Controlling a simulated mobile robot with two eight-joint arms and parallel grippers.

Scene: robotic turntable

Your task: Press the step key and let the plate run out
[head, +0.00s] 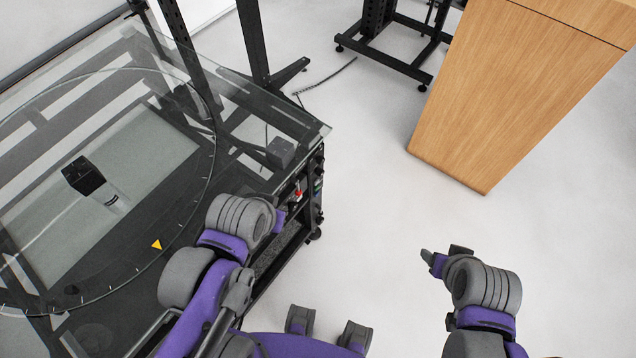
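The round glass plate (186,228) with white tick marks lies on the turntable frame at the left. A yellow triangle (156,244) shows near its rim. A black block (83,175) shows within the plate's circle. Small red-and-white (297,194) and green (317,186) parts show on the frame's side; I cannot tell which, if any, is the step key. My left gripper (280,218) is beside this side panel, mostly hidden by its wrist; its fingers do not show clearly. My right gripper (436,259) is over bare floor, away from the turntable; its opening is unclear.
A glass top with a sharp corner (322,131) overhangs the frame near my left arm. A grey box (281,152) shows near that corner. A wooden cabinet (510,90) stands at the upper right. A black stand (385,60) is behind. The middle floor is clear.

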